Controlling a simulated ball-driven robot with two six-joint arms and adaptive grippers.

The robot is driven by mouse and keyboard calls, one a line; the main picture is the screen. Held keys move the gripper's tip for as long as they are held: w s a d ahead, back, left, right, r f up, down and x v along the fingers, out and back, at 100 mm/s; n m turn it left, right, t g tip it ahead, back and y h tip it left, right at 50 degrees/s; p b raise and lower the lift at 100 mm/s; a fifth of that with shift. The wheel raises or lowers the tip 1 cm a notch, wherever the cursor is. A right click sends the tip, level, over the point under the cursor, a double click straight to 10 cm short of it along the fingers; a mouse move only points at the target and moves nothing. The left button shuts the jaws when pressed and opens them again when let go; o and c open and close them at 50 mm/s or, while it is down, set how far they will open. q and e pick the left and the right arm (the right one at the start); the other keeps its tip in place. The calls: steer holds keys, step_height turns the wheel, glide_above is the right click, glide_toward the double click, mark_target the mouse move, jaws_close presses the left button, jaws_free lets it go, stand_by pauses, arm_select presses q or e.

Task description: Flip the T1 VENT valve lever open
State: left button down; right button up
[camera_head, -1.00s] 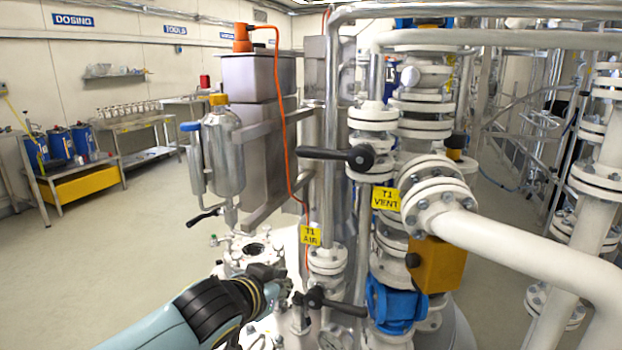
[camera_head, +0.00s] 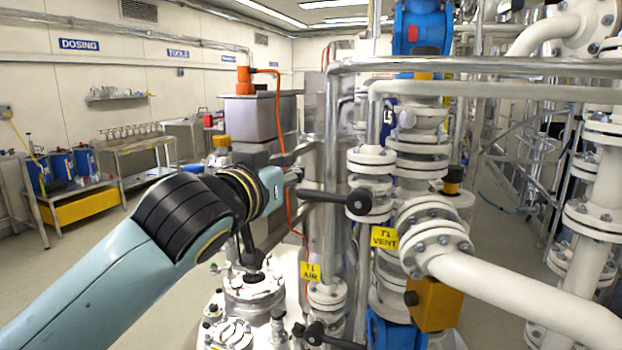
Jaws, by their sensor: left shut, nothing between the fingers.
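The T1 VENT valve lever (camera_head: 330,198) is black and points left, roughly level, from its round hub on the white flanged valve (camera_head: 371,162). The yellow T1 VENT label (camera_head: 384,238) hangs just below and right of the hub. My left gripper (camera_head: 294,175) is shut and empty. In the picture it sits just above and left of the lever's free end; I cannot tell whether it touches the lever. Part of the gripper is hidden by my own wrist. My right gripper is not in view.
The T1 AIR label (camera_head: 310,271) and its black lever (camera_head: 322,334) are below. An orange hose (camera_head: 290,220) hangs behind my wrist. A horizontal steel pipe (camera_head: 460,65) crosses above the valves; a thick white pipe (camera_head: 520,295) runs at the right.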

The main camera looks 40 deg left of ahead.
arm_select(q)
steer(key=p, duration=0.2)
glide_above(334, 197)
steer(key=s+a, duration=0.3)
steer(key=shift+w+a+f, duration=0.15)
steer(key=shift+w+f, duration=0.05)
steer(key=shift+f, duration=0.9)
steer(key=shift+w+a+f, duration=0.1)
steer(key=shift+w+f, duration=0.05)
steer(key=shift+f, duration=0.95)
